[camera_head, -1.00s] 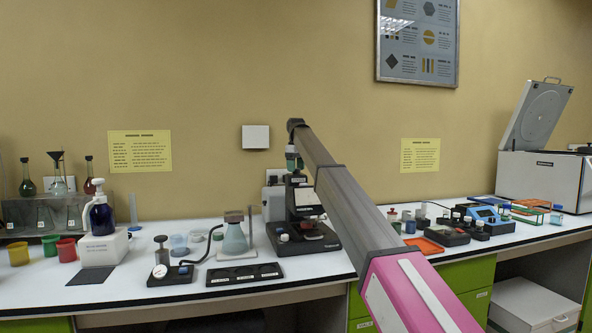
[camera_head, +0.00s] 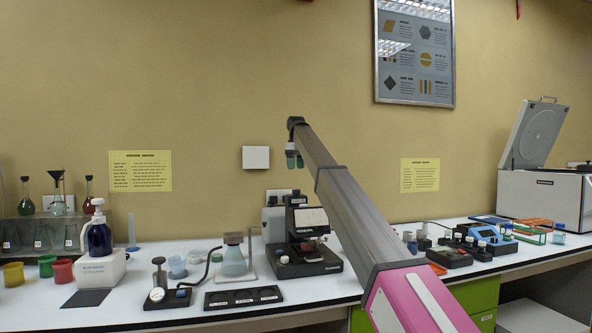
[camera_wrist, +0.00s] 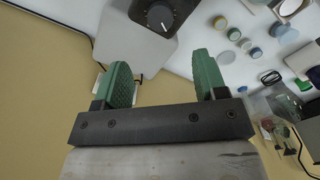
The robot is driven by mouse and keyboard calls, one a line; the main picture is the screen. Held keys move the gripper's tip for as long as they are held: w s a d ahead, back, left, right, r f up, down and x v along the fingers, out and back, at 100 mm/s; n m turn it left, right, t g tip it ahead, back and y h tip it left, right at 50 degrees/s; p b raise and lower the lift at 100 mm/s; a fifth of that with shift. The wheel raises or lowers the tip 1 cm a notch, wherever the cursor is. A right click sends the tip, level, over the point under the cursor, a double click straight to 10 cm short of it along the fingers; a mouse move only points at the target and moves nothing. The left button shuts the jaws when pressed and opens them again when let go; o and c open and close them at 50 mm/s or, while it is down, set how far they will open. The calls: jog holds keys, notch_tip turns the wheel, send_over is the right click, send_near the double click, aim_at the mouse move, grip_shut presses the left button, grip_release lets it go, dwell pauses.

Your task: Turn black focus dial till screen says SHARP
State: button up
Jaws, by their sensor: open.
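A black microscope-like instrument (camera_head: 300,250) stands on the bench at the middle, with a pale screen panel (camera_head: 311,218) on its front; any writing there is too small to read. In the wrist view, a round black dial (camera_wrist: 159,17) with a white mark sits on a dark face of a grey housing, at the top edge. My gripper (camera_head: 293,161) hangs above the instrument in the head view, clear of it. In the wrist view its two green fingers (camera_wrist: 163,76) are apart with nothing between them, and the dial lies beyond their tips.
Several small jars and a blue device (camera_head: 490,238) lie to the right. A white wall box (camera_head: 256,157) is behind. Free room is above the bench.

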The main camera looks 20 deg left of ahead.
aim_at(296, 192)
notch_tip(296, 192, down, 11)
jog(key=n, duration=0.3)
jog(key=shift+r, duration=0.1)
dwell(0.5)
jog(key=shift+c, duration=0.4)
jog(key=c, duration=0.9)
